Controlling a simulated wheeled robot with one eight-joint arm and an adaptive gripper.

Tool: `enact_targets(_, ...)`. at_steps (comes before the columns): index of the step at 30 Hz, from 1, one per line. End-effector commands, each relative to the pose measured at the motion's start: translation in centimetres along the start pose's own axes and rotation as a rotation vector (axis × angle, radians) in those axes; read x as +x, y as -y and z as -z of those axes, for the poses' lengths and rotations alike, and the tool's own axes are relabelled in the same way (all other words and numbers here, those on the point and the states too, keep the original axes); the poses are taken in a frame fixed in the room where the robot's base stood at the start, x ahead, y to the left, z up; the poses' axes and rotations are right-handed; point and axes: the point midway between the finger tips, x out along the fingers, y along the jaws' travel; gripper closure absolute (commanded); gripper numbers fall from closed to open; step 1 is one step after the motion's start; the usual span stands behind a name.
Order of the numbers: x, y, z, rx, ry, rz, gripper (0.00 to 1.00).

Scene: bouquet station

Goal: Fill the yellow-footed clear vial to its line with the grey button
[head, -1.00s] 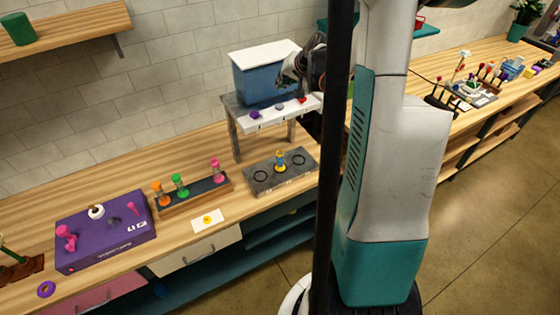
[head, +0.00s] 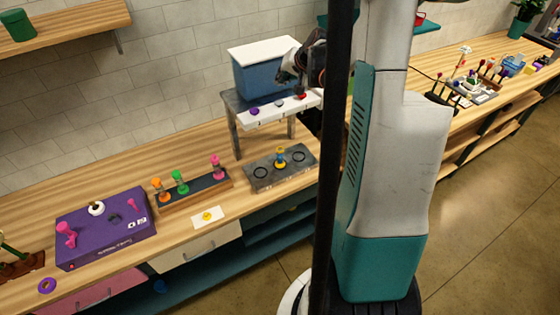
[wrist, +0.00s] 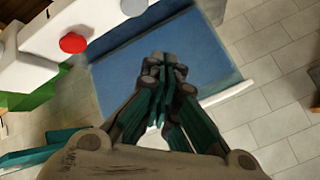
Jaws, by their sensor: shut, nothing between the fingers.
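The yellow-footed vial (head: 280,158) stands upright on the dark grey tray, at the tray's middle spot. Its line and fill level are too small to read. The grey button (head: 279,104) sits on the white front panel of the dispenser, between a purple button (head: 255,111) and a red button (head: 301,96). In the wrist view the grey button (wrist: 133,6) is at the top edge, with the red button (wrist: 73,43) to its left. My gripper (head: 282,78) is shut and empty, in front of the blue tank above the buttons. Its closed fingertips (wrist: 166,60) touch no button.
The blue tank (head: 262,75) with a white lid stands on the grey stand. The dark grey tray (head: 262,185) has a ring on each side of the vial. A rack (head: 205,192) with orange, green and pink-topped vials, a card (head: 207,217) and a purple box (head: 100,240) lie left.

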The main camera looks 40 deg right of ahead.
Motion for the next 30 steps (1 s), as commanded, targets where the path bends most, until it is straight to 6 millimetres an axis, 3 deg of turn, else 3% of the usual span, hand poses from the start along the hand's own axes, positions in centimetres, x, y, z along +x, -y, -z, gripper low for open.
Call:
enact_targets(11,-2.7,1.9,1.9,0.000,0.000,0.000,1.00)
enact_targets(23,-2.4,1.8,1.8,0.000,0.000,0.000,1.00)
enact_targets(30,-1.1,0.8,0.8,0.000,0.000,0.000,1.00)
